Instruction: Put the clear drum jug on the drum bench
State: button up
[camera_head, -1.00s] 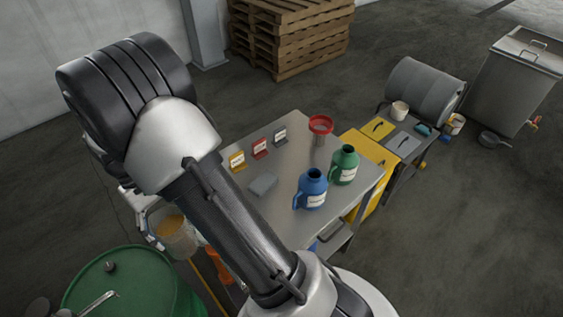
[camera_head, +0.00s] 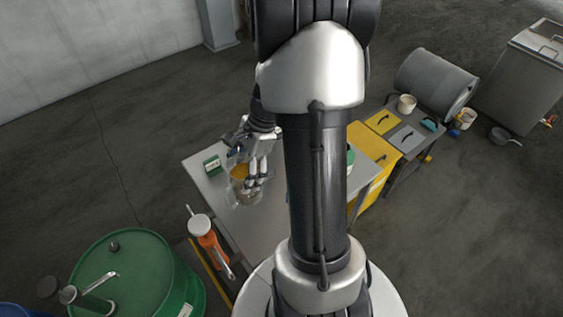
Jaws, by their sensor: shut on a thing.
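The clear jug (camera_head: 239,186) is see-through, with amber liquid inside. My gripper (camera_head: 255,177) is shut on it. The jug shows over the left part of the steel table (camera_head: 255,225); I cannot tell whether it touches the top. A small dark bench (camera_head: 424,142) stands at the right, beside a grey drum lying on its side (camera_head: 437,82); it looks like the drum bench. A pale cup (camera_head: 406,103) and a teal item (camera_head: 431,124) are on it. The jug is well to the left of this bench.
My arm hides the middle of the steel table and most of its bottles; a sliver of the green one (camera_head: 350,157) shows. Yellow cabinets (camera_head: 374,150) adjoin the table. A green barrel (camera_head: 135,270) and an orange pump (camera_head: 209,240) are lower left.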

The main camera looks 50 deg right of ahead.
jog(key=d+m, duration=0.1)
jog(key=s+r+m+t, duration=0.1)
jog(key=s+d+m, duration=0.1)
jog(key=shift+d+r+m+h, duration=0.15)
jog(key=shift+d+m+h, duration=0.15)
jog(key=shift+d+m, duration=0.1)
jog(key=shift+s+d+f+m+t, duration=0.15)
jog(key=shift+s+f+m+t, duration=0.1)
jog(key=shift+m+t, duration=0.05)
notch_tip(320, 180, down, 20)
jog(key=b, duration=0.8)
jog(key=shift+r, duration=0.2)
jog(key=shift+d, duration=0.1)
jog(key=o, duration=1.6)
jog(key=shift+f, duration=0.2)
jog(key=o, duration=0.5)
jog(key=shift+c, duration=0.2)
jog(key=shift+r, duration=0.15)
